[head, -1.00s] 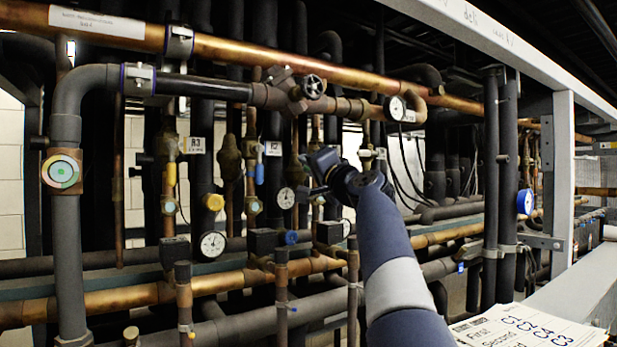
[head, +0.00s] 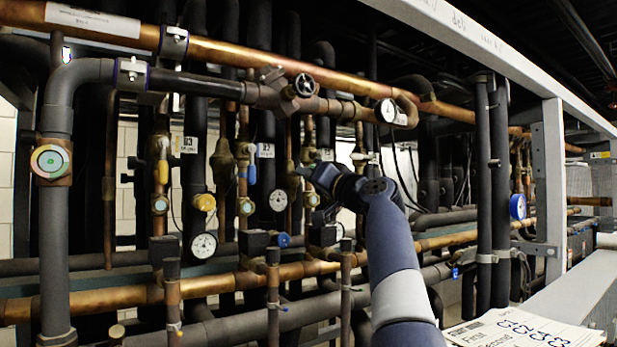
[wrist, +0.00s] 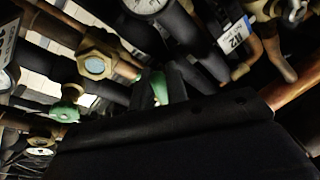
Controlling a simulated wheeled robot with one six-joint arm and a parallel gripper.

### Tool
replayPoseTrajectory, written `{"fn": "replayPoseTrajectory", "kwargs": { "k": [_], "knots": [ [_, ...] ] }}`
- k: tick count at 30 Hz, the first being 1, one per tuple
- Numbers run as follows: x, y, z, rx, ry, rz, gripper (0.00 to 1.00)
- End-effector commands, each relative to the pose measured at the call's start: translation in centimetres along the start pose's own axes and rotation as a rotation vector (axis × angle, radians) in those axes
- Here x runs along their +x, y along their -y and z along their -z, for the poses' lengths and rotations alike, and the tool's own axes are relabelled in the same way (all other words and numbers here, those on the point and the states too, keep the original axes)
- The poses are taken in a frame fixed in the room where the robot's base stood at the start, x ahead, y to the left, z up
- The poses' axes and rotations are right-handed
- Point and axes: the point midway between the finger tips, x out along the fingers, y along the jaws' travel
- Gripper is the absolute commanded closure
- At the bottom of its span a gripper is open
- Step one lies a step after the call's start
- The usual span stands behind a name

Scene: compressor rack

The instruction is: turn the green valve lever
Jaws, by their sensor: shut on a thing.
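The green valve lever shows in the wrist view as a short green piece (wrist: 160,88) held at the dark fingers of my gripper (wrist: 165,85). My gripper is shut on it. Much of the lever is hidden behind the fingers. In the head view my gripper (head: 304,172) reaches in among the upright pipes, right of the middle, and I cannot make out the lever there. A brass fitting with a pale round face (wrist: 95,67) sits left of the fingers in the wrist view. A second green part (wrist: 66,112) is farther left, apart from my gripper.
Pressure gauges (head: 204,245) and a yellow-capped fitting (head: 204,202) stand left of my arm. A copper pipe (head: 235,51) runs above it. A grey steel post (head: 553,190) stands at the right. Papers (head: 520,329) lie at the lower right.

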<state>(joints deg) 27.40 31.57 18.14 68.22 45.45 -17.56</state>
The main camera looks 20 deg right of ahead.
Motion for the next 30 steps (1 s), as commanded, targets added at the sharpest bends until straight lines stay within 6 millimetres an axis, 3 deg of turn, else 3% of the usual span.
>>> {"fn": "replayPoseTrajectory", "kwargs": {
  "k": [7, 8, 15, 23, 30],
  "knots": [
    [0.0, -0.1, 0.0, 0.001, 0.001, -0.001, 1.0],
    [0.0, -0.1, 0.0, 0.002, 0.001, -0.001, 0.84],
    [0.0, 0.0, 0.0, 0.002, 0.0, 0.0, 0.65],
    [-0.2, 0.0, 0.0, 0.001, -0.001, 0.0, 0.65],
    [-3.0, -0.3, -0.4, 0.0, -0.002, -0.002, 0.65]
  ]
}}
